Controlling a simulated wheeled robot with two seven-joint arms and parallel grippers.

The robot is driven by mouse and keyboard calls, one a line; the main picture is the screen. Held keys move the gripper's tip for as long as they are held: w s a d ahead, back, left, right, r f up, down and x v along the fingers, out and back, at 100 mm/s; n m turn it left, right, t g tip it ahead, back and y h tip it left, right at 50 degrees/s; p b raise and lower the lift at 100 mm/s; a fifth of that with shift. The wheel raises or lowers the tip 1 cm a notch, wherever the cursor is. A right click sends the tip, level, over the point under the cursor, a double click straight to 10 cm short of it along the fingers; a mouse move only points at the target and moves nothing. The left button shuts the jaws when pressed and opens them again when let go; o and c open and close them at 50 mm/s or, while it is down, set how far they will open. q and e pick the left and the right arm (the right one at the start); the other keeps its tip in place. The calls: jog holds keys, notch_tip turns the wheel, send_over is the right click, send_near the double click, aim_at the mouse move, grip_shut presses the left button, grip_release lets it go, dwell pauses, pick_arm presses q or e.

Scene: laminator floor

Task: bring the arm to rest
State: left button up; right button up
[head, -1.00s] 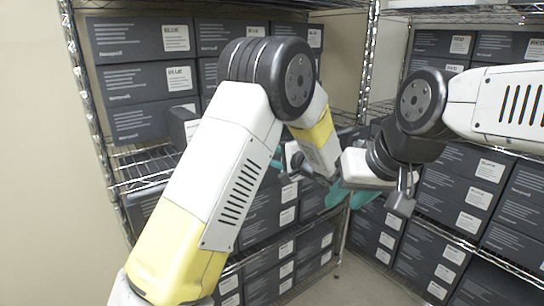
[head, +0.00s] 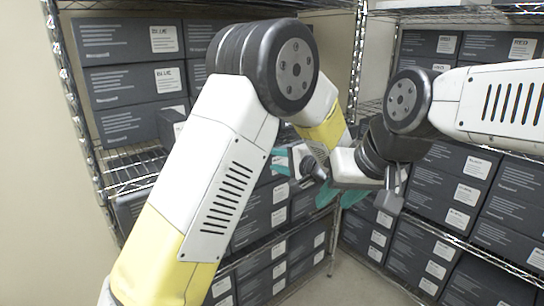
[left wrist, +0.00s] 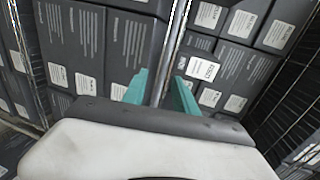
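My left arm comes in from the left, bends at a large dark elbow joint and runs down to the right. Teal fingers of my left gripper (head: 281,161) show partly in the head view, near the middle. In the left wrist view the two teal fingers of my left gripper (left wrist: 160,92) stand apart with nothing held between them. My right arm comes in from the right. Teal fingers, which seem to be those of my right gripper (head: 338,196), show below its wrist. The hands overlap in the head view, and whether the right fingers are open is unclear.
A wire shelf rack (head: 130,182) with dark labelled boxes (head: 125,42) stands behind my left arm. Another rack with boxes (head: 450,190) stands at the right. A metal post (left wrist: 170,50) rises behind the left fingers. A strip of floor (head: 350,272) shows between the racks.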

pick_arm(q)
jog(key=s+a+r+n+g+h, duration=0.1)
jog(key=s+a+n+g+h, duration=0.2)
jog(key=s+a, duration=0.55)
jog(key=s+a+r+n+g, duration=0.1)
jog(key=s+a+n+g, duration=0.3)
jog(key=a, duration=0.7)
jog(key=s+r+n+h, duration=0.3)
jog(key=s+h, duration=0.5)
jog(key=s, duration=0.8)
jog(key=shift+s+r+t+h, duration=0.3)
jog(key=shift+r+t, duration=0.1)
jog(key=shift+r, duration=0.15)
